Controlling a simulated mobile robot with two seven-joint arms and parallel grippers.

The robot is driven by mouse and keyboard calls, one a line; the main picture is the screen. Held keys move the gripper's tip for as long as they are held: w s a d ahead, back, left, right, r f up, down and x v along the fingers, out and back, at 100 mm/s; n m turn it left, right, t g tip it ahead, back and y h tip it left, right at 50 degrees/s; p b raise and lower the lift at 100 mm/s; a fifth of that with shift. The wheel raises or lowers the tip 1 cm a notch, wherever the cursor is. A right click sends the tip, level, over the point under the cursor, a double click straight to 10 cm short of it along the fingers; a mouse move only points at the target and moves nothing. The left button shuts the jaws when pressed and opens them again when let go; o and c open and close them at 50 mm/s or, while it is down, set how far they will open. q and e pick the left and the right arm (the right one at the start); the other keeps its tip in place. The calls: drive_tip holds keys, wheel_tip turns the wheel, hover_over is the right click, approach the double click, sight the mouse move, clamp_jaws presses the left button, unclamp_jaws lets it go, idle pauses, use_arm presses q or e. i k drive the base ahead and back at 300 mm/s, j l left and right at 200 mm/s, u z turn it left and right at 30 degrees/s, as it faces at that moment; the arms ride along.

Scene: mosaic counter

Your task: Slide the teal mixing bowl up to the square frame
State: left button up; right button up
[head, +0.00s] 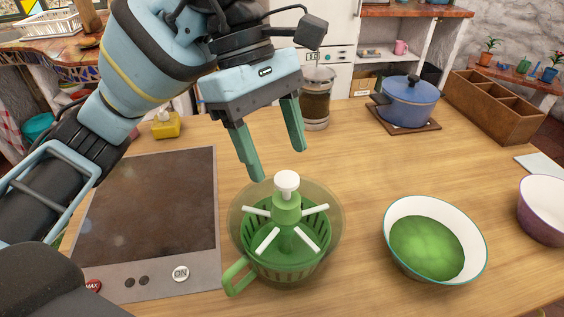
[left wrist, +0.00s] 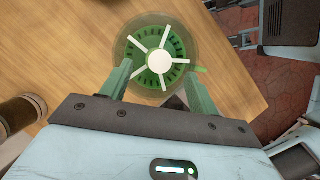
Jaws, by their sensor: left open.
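A bowl with a teal rim, white inner wall (head: 398,217) and green bottom stands on the wooden counter at the right in the head view; it is the likely teal mixing bowl. I cannot make out a clear square frame. My left gripper (head: 277,161) is open and empty, above and behind a green salad spinner with a white knob (head: 287,182). It is well to the left of the bowl. In the left wrist view the open fingers (left wrist: 157,72) point toward the spinner (left wrist: 176,47), and the bowl does not show. My right gripper is not in view.
A cooktop (head: 150,215) lies left of the spinner. A purple-and-white bowl (head: 545,222) stands right of the teal-rimmed one. A blue pot (head: 408,104), a wooden divided box (head: 492,106) and a glass jar (head: 316,100) stand behind. The counter between spinner and pot is clear.

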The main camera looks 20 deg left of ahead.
sight(430, 241)
drive_tip(key=k+l, duration=0.25)
drive_tip(key=k, duration=0.2)
drive_tip(key=k+l, duration=0.2)
drive_tip(key=k, duration=0.3)
